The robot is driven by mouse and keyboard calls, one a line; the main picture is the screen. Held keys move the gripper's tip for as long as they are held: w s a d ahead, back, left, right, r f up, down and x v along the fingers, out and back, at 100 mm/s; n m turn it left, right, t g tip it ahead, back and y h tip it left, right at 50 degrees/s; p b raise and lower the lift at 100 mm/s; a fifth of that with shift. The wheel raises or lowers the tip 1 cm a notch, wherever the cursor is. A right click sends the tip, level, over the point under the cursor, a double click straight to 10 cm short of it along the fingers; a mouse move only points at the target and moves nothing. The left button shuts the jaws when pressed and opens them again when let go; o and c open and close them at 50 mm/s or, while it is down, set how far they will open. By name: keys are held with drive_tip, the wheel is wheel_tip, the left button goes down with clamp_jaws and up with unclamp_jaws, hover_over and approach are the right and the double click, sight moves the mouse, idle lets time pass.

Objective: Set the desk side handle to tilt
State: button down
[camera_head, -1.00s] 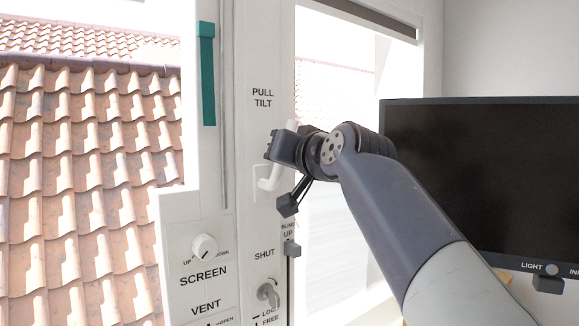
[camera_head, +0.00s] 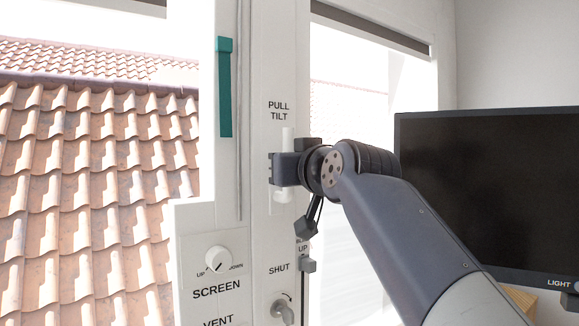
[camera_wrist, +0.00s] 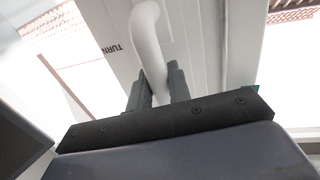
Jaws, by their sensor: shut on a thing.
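The white handle (camera_head: 287,140) stands upright on the white window frame post, under the printed words PULL and TILT. Its upper end points up toward TILT and its lower part (camera_head: 284,196) shows below my gripper. My gripper (camera_head: 276,169) is shut on the handle's middle, coming from the right. In the wrist view the handle (camera_wrist: 146,35) runs down between my two fingers (camera_wrist: 157,76) and bends at its far end. The fingers hide part of the bar. The word SHUT (camera_head: 279,269) is printed lower on the post.
A keyed lock (camera_head: 283,309) sits below the handle, and a small grey blind switch (camera_head: 307,264) to its lower right. A SCREEN knob (camera_head: 218,259) and a green strip (camera_head: 225,90) are on the left. A black monitor (camera_head: 490,190) stands close on the right.

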drive_tip(key=shift+f, duration=0.1)
drive_tip(key=c, duration=1.4)
unclamp_jaws()
drive_tip(key=shift+o, duration=0.2)
drive_tip(key=b+v, duration=0.2)
drive_tip(key=v, duration=0.8)
drive_tip(key=shift+s, duration=0.4)
drive_tip(key=p+x, duration=0.2)
drive_tip(key=x, duration=0.8)
drive_tip(key=shift+w, duration=0.45)
drive_tip(key=shift+s, duration=0.1)
